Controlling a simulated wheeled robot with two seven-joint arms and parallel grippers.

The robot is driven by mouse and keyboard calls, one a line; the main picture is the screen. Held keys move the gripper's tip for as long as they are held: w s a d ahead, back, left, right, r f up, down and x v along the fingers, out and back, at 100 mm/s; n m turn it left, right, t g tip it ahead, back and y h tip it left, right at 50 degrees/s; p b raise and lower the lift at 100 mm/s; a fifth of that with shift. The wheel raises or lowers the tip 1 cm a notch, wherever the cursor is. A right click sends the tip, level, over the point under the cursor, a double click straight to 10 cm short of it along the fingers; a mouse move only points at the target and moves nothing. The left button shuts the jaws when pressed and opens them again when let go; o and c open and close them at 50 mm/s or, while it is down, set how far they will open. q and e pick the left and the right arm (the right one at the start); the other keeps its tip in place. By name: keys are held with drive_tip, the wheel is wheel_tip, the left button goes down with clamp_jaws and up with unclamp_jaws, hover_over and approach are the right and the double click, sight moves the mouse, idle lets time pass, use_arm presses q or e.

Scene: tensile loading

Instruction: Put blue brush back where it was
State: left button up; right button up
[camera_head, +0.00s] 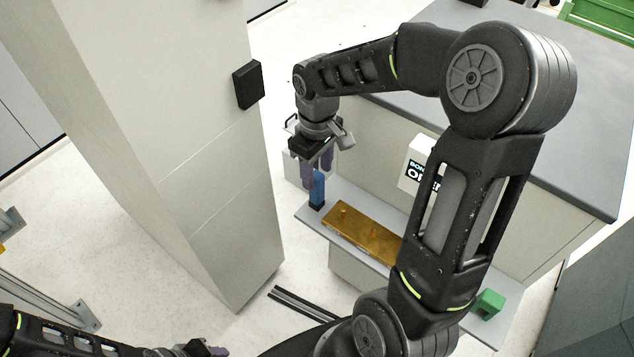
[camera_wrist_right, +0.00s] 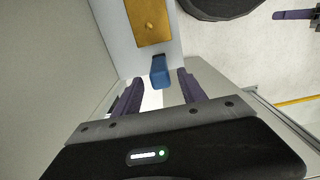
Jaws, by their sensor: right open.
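The blue brush (camera_head: 317,186) stands upright near the left end of a light shelf (camera_head: 311,217). My right gripper (camera_head: 317,170) is just above it, pointing down, with its purple fingers open. In the right wrist view the brush (camera_wrist_right: 160,72) lies ahead of the gap between the open fingers (camera_wrist_right: 161,82). I see no grip on it, and I cannot tell whether a finger touches it. My left gripper (camera_head: 205,350) shows only partly at the bottom edge of the head view, far from the brush.
A gold-brown box (camera_head: 362,232) lies on the shelf just right of the brush. A green block (camera_head: 488,303) is at the shelf's right end. A tall pale column (camera_head: 200,150) stands close on the left. A grey-topped counter (camera_head: 590,150) is behind the shelf.

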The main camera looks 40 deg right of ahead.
wheel_tip(320, 180, up, 5)
drive_tip(key=shift+f, duration=0.15)
idle(0.6)
